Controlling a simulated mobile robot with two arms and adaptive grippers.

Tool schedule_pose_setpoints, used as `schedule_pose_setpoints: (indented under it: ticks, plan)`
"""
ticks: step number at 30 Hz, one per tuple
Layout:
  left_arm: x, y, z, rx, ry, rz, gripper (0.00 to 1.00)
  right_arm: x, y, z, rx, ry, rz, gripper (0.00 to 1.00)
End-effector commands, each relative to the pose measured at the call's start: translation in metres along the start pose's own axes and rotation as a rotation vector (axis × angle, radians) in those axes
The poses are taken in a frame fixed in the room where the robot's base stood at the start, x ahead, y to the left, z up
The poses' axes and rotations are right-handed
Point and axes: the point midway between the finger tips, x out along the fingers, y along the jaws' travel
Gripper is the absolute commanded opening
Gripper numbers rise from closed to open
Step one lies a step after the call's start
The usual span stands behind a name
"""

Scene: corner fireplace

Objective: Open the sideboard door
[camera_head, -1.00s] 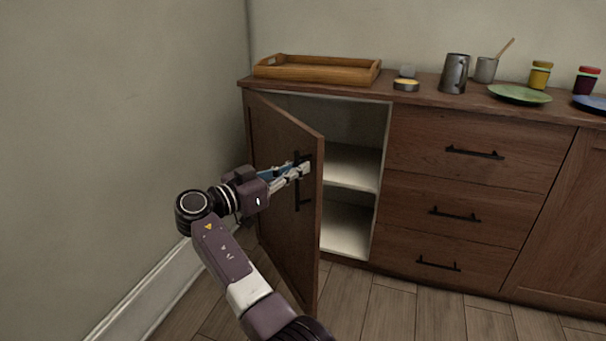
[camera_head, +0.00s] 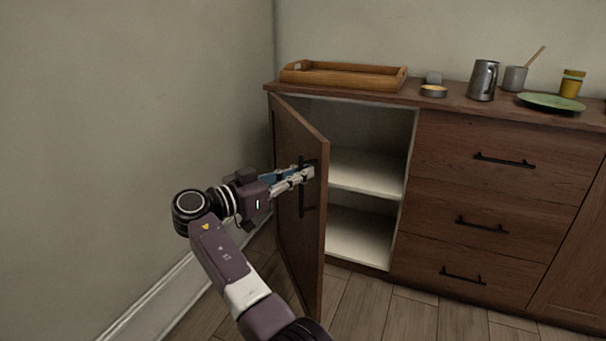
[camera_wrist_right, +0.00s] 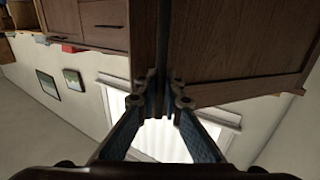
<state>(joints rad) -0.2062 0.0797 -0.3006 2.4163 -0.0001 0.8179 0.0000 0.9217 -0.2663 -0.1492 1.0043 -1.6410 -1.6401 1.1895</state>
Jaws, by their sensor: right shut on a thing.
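The sideboard (camera_head: 500,151) is dark wood, with its left door (camera_head: 298,225) swung well open toward me. The pale shelf (camera_head: 362,172) inside shows and looks empty. My right gripper (camera_head: 307,174) is shut on the door's dark vertical handle (camera_head: 303,206). In the right wrist view, the fingertips of my right gripper (camera_wrist_right: 160,101) close around the dark handle bar (camera_wrist_right: 162,45), which runs up the picture between them. My left gripper is in neither view.
The wall (camera_head: 130,120) is close on the left. Floor (camera_head: 400,310) shows in front.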

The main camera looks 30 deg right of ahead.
Motion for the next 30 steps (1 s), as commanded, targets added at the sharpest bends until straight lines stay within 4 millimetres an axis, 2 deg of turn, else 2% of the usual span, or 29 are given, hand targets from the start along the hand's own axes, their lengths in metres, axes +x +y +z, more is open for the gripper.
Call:
schedule_pose_setpoints:
  ticks: [7,8,12,21,25,30]
  plan:
    - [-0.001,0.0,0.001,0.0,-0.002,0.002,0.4,0.0,0.001,0.002,-0.004,-0.003,0.003,0.0]
    - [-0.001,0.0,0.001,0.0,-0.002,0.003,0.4,0.0,0.001,0.002,-0.004,-0.003,0.003,0.1]
    - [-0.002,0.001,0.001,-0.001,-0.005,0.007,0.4,0.0,0.001,0.001,-0.003,-0.002,0.002,0.26]
    - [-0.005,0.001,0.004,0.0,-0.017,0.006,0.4,0.0,0.0,-0.001,0.0,-0.001,0.001,0.26]
    - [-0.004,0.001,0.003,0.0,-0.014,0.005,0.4,0.0,0.0,-0.015,0.003,0.0,0.001,0.26]
    - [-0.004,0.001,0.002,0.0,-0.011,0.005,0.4,0.0,0.0,-0.048,0.005,0.0,0.001,0.26]
